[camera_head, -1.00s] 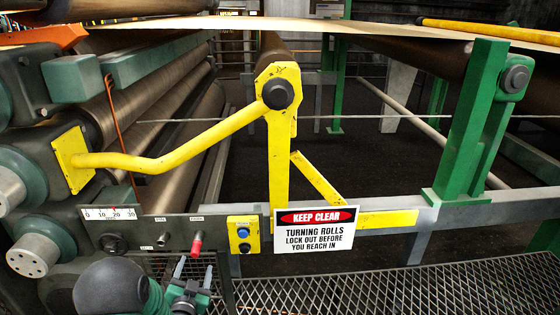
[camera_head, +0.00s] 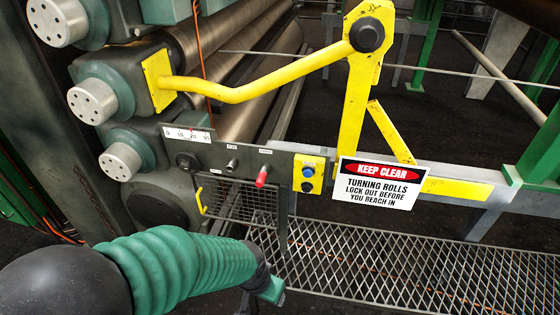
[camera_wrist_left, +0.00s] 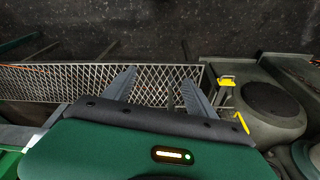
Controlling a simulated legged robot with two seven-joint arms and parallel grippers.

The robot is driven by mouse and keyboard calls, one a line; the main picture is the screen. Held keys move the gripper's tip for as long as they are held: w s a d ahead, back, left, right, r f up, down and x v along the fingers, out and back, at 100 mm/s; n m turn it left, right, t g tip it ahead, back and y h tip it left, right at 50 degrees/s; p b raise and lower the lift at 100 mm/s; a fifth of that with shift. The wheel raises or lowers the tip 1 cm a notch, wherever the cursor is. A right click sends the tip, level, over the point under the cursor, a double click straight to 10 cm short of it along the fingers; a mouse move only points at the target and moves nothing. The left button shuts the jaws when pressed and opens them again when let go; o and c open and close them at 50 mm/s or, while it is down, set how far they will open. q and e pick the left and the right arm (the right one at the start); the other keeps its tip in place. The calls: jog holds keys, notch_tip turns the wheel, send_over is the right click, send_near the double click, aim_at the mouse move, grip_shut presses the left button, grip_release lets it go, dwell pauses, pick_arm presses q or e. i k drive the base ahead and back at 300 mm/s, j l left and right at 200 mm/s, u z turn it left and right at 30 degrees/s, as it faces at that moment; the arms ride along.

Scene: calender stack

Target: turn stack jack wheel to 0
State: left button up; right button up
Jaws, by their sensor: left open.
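A small white scale (camera_head: 189,134) marked from 0 to 30 is on the grey control panel at the left in the head view. Its reading is too small to tell now. A round dark knob (camera_head: 187,161) sits just below the scale; I cannot tell if it is the jack wheel. My left arm comes in low from the left, below the panel. My left gripper shows in the left wrist view (camera_wrist_left: 160,90) with its two grey fingers wide apart and nothing between them. In the head view its fingers are hidden. My right gripper is not in view.
A red-tipped lever (camera_head: 262,176) and a yellow button box (camera_head: 308,174) are right of the knob. A yellow bent arm (camera_head: 250,92) crosses above the panel near large rolls. A keep-clear sign (camera_head: 382,184) hangs on the rail. A mesh walkway (camera_head: 390,262) lies below.

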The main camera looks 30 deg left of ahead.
aim_at(186, 166)
jog(key=u, duration=1.55)
jog(key=i+l+u, duration=0.45)
jog(key=l, duration=0.25)
jog(key=l+u, duration=0.25)
jog(key=l, duration=0.15)
